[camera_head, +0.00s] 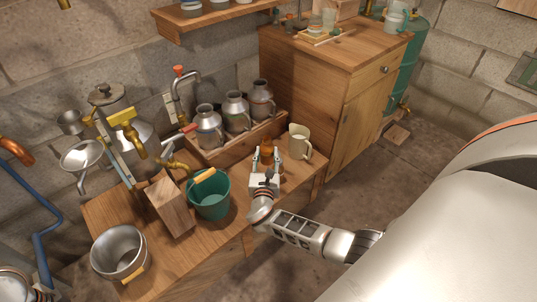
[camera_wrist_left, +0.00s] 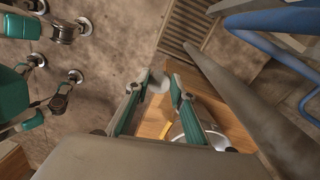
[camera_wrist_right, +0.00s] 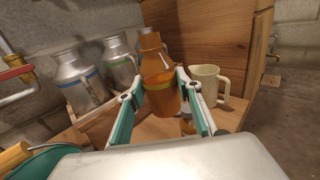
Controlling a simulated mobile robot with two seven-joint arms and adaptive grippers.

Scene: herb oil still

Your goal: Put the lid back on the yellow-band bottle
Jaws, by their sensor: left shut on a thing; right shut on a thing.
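The amber bottle with a yellow band (camera_wrist_right: 160,86) stands upright between the fingers of my right gripper (camera_wrist_right: 154,90), which is shut on it. Its neck is bare, with no lid visible on it. In the head view the bottle (camera_head: 267,146) is at the front right of the workbench, with my right gripper (camera_head: 267,168) around its lower part. My left gripper (camera_wrist_left: 160,84) is shut on a small pale round piece that looks like the lid (camera_wrist_left: 158,82), beyond the bench's edge. The head view does not clearly show the left gripper.
A cream mug (camera_head: 300,142) stands just right of the bottle. Metal cans (camera_head: 235,106) stand in a wooden rack behind it. A green bucket (camera_head: 209,194), wooden block (camera_head: 167,203) and steel pot (camera_head: 119,252) occupy the bench to the left. A blue pipe (camera_wrist_left: 275,45) runs near my left gripper.

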